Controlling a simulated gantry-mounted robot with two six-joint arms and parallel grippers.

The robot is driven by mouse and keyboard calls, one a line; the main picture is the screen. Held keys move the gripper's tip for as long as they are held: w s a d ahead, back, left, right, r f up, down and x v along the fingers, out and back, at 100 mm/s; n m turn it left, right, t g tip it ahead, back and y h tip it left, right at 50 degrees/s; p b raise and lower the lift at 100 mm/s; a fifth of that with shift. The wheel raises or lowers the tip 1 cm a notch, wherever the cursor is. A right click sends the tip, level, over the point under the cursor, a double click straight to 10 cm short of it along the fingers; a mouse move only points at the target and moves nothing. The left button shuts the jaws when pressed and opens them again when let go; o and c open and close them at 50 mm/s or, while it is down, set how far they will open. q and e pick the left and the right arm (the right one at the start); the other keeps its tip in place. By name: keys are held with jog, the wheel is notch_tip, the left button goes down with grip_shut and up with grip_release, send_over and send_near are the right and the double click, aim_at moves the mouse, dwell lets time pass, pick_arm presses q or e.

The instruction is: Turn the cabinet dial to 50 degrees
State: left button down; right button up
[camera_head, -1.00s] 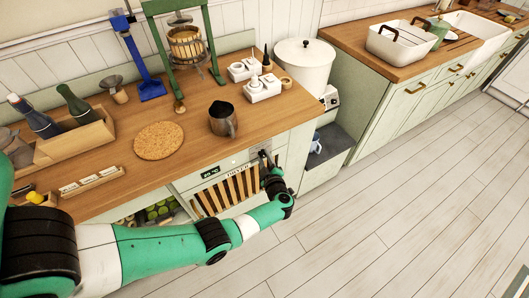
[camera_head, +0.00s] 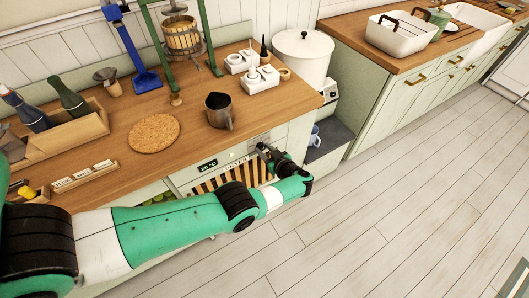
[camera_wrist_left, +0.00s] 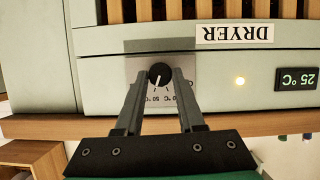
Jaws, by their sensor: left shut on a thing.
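The black round cabinet dial (camera_wrist_left: 159,75) sits on a pale plate with a printed °C scale, on the front panel of the dryer. Its white mark points down in the left wrist view, which shows the panel upside down. My left gripper (camera_wrist_left: 161,82) is shut on the dial, one finger on each side. In the head view my left gripper (camera_head: 264,150) is at the panel's right end and hides the dial. The lit display (camera_wrist_left: 296,79) reads 25 °C; it also shows in the head view (camera_head: 207,165). My right gripper is not in view.
The DRYER label (camera_wrist_left: 235,33) and slatted front (camera_head: 230,178) are beside the dial. On the worktop above stand a metal jug (camera_head: 219,111), a cork mat (camera_head: 153,133) and a wooden crate (camera_head: 60,140). The floor (camera_head: 400,200) in front is clear.

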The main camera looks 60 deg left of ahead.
pick_arm(q)
jog(key=shift+f, duration=0.1)
dwell(0.3)
jog(key=c, duration=0.5)
grip_release()
jog(key=shift+d, duration=0.1)
jog(key=p+v, duration=0.3)
jog(key=v, duration=0.8)
jog(key=shift+w+d+r, duration=0.1)
jog(key=shift+r, duration=0.1)
